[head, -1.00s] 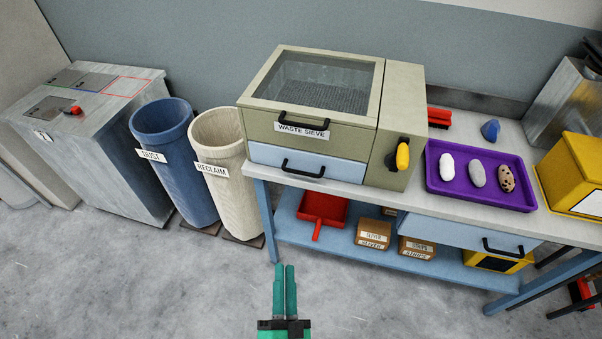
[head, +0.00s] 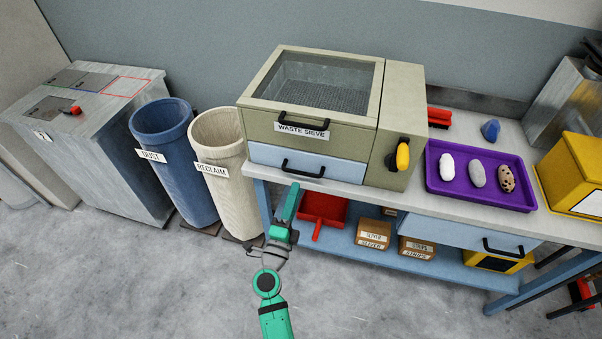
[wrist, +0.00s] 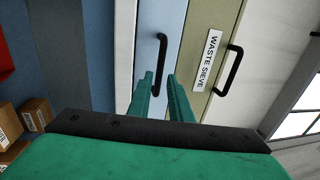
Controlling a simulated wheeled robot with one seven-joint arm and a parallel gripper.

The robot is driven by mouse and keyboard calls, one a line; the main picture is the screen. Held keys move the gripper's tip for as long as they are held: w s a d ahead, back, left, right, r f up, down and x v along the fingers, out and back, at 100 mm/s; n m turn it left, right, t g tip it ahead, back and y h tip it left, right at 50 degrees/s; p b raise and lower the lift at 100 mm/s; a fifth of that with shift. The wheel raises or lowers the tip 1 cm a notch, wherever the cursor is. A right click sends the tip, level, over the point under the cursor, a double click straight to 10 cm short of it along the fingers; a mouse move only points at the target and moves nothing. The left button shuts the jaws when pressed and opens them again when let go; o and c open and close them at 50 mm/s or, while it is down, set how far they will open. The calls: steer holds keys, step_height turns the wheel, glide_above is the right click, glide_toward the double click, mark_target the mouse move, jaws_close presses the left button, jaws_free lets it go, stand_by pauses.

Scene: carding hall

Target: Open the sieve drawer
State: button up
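The waste sieve (head: 392,95) is a beige-green box on the bench, with a window in its top and a label on its front. Its sieve drawer (head: 338,167) has a light blue front with a black bar handle (head: 303,172) and is closed. In the wrist view the handle (wrist: 159,62) stands upright just beyond the fingertips, roughly in line with the gap between them. My green gripper (head: 292,192) is just below and left of the handle in the head view. In the wrist view my gripper (wrist: 159,80) is open and empty; I see no contact with the handle.
A second black handle (head: 304,123) sits above the drawer on the sieve's upper front. A yellow-handled switch (head: 402,156) is at the right. The dust bin (head: 165,120) and reclaim bin (head: 215,140) stand left. A red dustpan (head: 325,208) lies on the lower shelf.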

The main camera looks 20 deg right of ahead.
mark_target(301, 172)
steer(key=x, duration=0.7)
steer(key=shift+w+d+r, duration=0.1)
steer(key=shift+w+d, duration=0.1)
steer(key=shift+w, duration=0.05)
jaws_close()
